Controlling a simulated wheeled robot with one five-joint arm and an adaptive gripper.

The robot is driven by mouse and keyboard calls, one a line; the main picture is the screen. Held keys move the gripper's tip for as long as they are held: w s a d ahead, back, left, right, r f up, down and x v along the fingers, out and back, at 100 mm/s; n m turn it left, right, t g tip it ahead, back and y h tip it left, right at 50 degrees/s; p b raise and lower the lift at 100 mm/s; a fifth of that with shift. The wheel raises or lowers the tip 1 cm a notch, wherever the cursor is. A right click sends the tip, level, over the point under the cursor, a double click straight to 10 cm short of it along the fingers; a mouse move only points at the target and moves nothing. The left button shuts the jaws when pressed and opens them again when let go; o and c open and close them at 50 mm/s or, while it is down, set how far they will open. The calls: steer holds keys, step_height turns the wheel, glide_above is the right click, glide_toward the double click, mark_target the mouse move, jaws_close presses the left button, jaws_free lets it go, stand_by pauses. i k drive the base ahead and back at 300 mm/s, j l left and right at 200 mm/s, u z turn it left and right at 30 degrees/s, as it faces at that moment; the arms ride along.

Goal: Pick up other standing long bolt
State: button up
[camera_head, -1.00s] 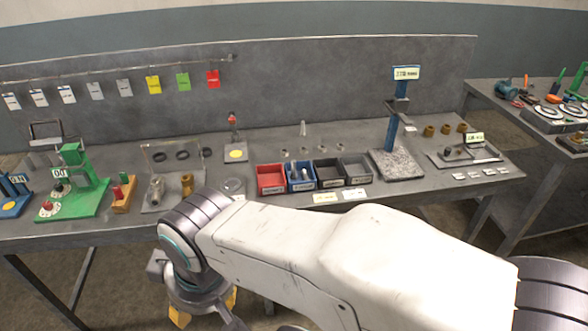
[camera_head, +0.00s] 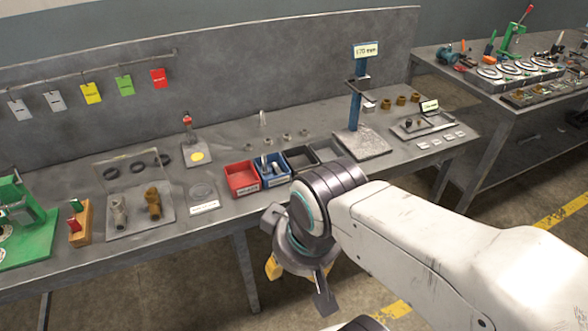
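A pale long bolt (camera_head: 262,118) stands upright on the bench toward the back panel, behind a row of small, short metal pieces (camera_head: 286,138). The blue bin (camera_head: 272,180) in front of it holds light metal pieces that look like bolts, one of them poking up. My gripper (camera_head: 298,284) hangs in front of the bench, below its top, pointing down. Its fingers look spread apart with nothing between them, one with a yellow pad. My wrist hides part of the bench's front edge.
A blue post on a stone base (camera_head: 361,145) is farther right. A clear-backed stand (camera_head: 132,222) with fittings is left. A second bench (camera_head: 470,80) is at right.

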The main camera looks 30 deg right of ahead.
mark_target(263, 124)
steer(key=i+l+u, duration=0.2)
steer(key=i+u, duration=0.15)
steer(key=i+l+u, duration=0.35)
steer(key=i, duration=0.2)
